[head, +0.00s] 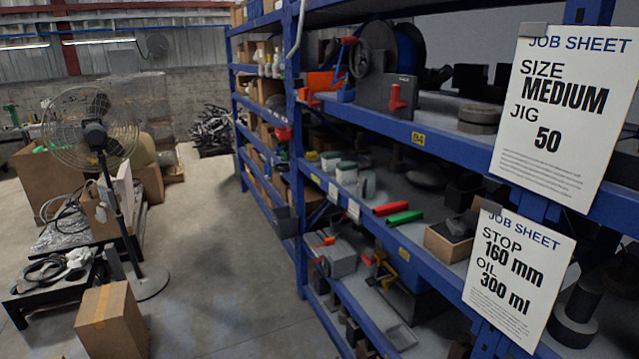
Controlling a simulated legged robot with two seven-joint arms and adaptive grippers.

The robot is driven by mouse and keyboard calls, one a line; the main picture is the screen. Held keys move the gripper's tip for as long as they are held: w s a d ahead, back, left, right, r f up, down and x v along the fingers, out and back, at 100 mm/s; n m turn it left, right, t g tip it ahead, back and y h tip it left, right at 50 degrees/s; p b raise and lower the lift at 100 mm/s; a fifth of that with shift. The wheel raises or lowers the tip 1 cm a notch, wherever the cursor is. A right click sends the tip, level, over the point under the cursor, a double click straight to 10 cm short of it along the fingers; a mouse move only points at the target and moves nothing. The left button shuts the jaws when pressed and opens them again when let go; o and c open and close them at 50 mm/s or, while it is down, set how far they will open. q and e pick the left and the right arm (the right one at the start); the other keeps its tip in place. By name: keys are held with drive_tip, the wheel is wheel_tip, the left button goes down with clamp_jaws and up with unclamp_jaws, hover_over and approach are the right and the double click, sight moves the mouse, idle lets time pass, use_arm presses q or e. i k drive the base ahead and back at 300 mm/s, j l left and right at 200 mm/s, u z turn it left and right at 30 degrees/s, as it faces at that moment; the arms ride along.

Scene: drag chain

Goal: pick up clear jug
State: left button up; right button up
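I cannot make out a clear jug for certain. Several small pale containers stand on the middle shelf of the blue rack, among them a white one with a dark green top (346,173) and a greyish one (366,185) beside it. They are too small to tell whether either is a clear jug. Neither of my grippers is in view.
The blue rack (440,143) fills the right side, with two job sheets (562,115) (518,270) on its near post. Red and green handled items (404,218) lie on the middle shelf. A fan (97,137) and cardboard box (110,322) stand left. The floor between (220,270) is clear.

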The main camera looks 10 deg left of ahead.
sight(366, 180)
drive_tip(key=i+j+u, duration=0.15)
drive_tip(key=i+u, duration=0.65)
drive_tip(key=i+l, duration=0.05)
drive_tip(key=i, duration=0.05)
